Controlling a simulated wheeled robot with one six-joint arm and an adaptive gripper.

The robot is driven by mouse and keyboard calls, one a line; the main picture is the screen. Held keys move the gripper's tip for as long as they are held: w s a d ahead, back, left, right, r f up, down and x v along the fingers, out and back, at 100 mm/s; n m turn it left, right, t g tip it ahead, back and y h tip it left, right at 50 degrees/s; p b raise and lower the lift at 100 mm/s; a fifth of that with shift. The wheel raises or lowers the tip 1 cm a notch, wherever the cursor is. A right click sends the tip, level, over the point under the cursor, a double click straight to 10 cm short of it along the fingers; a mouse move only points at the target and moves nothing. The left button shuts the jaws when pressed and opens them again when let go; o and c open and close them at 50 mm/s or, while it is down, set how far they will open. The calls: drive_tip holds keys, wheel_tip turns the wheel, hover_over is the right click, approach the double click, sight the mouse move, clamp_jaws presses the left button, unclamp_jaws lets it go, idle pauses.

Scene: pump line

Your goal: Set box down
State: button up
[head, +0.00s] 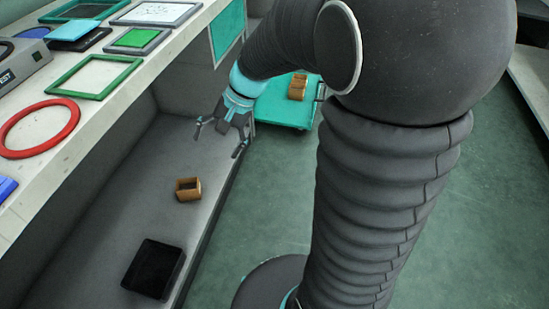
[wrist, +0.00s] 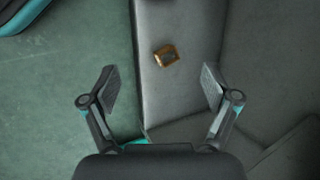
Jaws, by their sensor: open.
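A small orange-brown box (head: 188,189) with an open top sits on the grey lower surface (head: 112,190) beneath the counter. It also shows in the wrist view (wrist: 166,55), ahead of my fingers and a little right of centre. My gripper (head: 220,138) is open and empty, its two fingers spread wide. It is above the edge of the grey surface, apart from the box. In the wrist view both fingers of my gripper (wrist: 158,88) show with nothing between them.
A black tray (head: 154,268) lies nearer on the grey surface. A teal cart (head: 284,112) carries more orange-brown boxes (head: 297,86). The counter (head: 60,165) at upper left holds a red ring (head: 38,128), a green frame (head: 92,76) and other flat items. Green floor (head: 260,205) is clear.

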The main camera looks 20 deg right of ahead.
drive_tip(key=s+d+r+n+t+h, duration=0.2)
drive_tip(key=s+d+r+n+h, duration=0.1)
drive_tip(key=s, duration=0.5)
drive_tip(key=s+d+r+n+t+h, duration=0.2)
drive_tip(key=s+d+r+n, duration=0.1)
drive_tip(key=s, duration=0.5)
drive_tip(key=shift+s+d+r+n+t+h, duration=0.35)
drive_tip(key=shift+d+r, duration=0.2)
drive_tip(key=shift+r, duration=0.4)
